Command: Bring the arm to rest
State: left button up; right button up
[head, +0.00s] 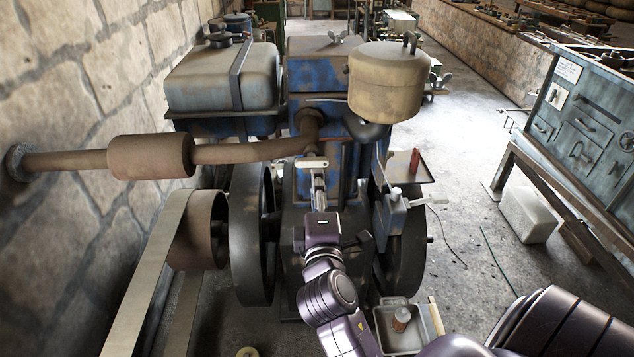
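My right gripper (318,188) reaches up in front of the blue engine (318,75), near the middle of the head view. Its narrow fingers point away from me. A short pale bar (311,163) shows at the fingertips; I cannot tell whether the fingers hold it or only stand in front of it. The finger gap is too small to read. My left gripper is out of view. A wide pale belt (147,270) runs at the left beside a brown pulley (198,230). A dark flywheel (250,235) stands on the left side of the engine.
A brown exhaust pipe with a muffler (150,157) crosses to the stone wall. A tan cylinder (388,80) tops the engine. A blue-grey bench (580,120) stands right. Floor between is mostly clear.

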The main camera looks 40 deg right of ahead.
dwell(0.6)
jog(key=s+f+m+g+y, duration=0.2)
jog(key=s+f+m+g, duration=0.15)
jog(key=f, duration=0.55)
jog(key=s+a+f+m+g+y, duration=0.35)
jog(key=s+a+f, duration=0.4)
jog(key=s, duration=0.35)
jog(key=s+a+f+m+g+y, duration=0.35)
jog(key=s+a+f+g, duration=0.2)
jog(key=s+f, duration=0.45)
jog(key=s+f+n+b, duration=0.1)
jog(key=s+f, duration=0.1)
jog(key=f, duration=1.2)
jog(key=s+f+b, duration=0.1)
jog(key=s+f, duration=0.1)
jog(key=f, duration=1.2)
jog(key=s+d+f+g, duration=0.1)
jog(key=s+d+f, duration=0.1)
jog(key=s+f, duration=1.3)
jog(key=shift+s+d+g+y+b, duration=0.3)
jog(key=shift+s+d+g+b, duration=0.05)
jog(key=shift+s+d+b, duration=0.1)
